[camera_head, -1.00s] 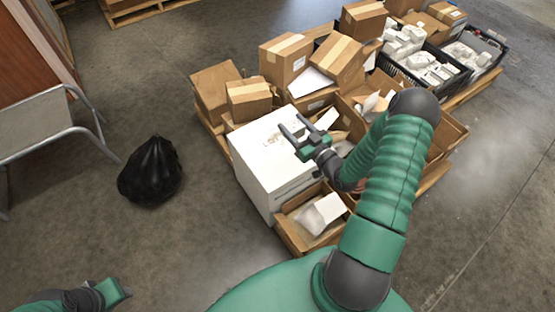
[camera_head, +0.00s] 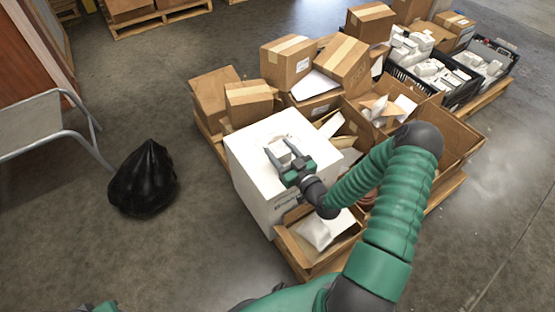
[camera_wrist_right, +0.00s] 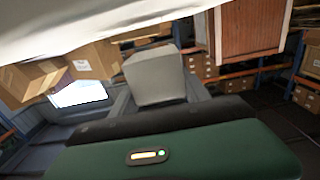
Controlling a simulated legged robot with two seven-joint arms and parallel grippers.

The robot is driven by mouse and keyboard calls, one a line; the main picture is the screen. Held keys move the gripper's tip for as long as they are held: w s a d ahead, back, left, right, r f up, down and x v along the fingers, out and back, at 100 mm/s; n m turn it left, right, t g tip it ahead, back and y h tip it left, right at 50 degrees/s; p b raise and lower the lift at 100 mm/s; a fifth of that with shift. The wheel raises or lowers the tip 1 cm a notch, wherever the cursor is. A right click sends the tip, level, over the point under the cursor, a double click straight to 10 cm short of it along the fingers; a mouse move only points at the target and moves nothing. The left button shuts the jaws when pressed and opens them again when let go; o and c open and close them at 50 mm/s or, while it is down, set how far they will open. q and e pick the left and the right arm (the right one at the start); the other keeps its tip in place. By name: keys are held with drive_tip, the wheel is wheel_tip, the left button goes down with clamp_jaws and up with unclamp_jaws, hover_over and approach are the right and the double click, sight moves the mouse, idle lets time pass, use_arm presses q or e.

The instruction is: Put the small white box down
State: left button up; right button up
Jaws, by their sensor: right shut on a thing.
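The small white box (camera_wrist_right: 153,76) sits between the fingers of my right gripper in the right wrist view. In the head view it shows as a small pale block (camera_head: 281,152) between the fingertips. My right gripper (camera_head: 280,155) is shut on it, over the top of a large white box (camera_head: 246,142). I cannot tell whether the small box touches that top. Only a green sliver of my left arm (camera_head: 104,307) shows at the bottom left edge; its fingers cannot be made out.
Brown cartons (camera_head: 287,60) stand behind the large white box on a pallet. An open carton (camera_head: 330,262) with white packing is in front. Black crates (camera_head: 462,93) with white items stand at the back right. A black bag (camera_head: 143,180) lies on the clear floor at left.

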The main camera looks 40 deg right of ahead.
drive_tip(key=f+b, duration=0.1)
drive_tip(key=f, duration=0.1)
drive_tip(key=a+f+b, duration=0.1)
drive_tip(key=shift+w+f+b, duration=0.2)
drive_tip(key=shift+f+b, duration=0.1)
drive_tip(key=shift+f, duration=0.1)
drive_tip(key=shift+d+r, duration=0.1)
drive_tip(key=shift+r, duration=0.05)
drive_tip(key=o, duration=1.6)
drive_tip(key=shift+c, duration=0.2)
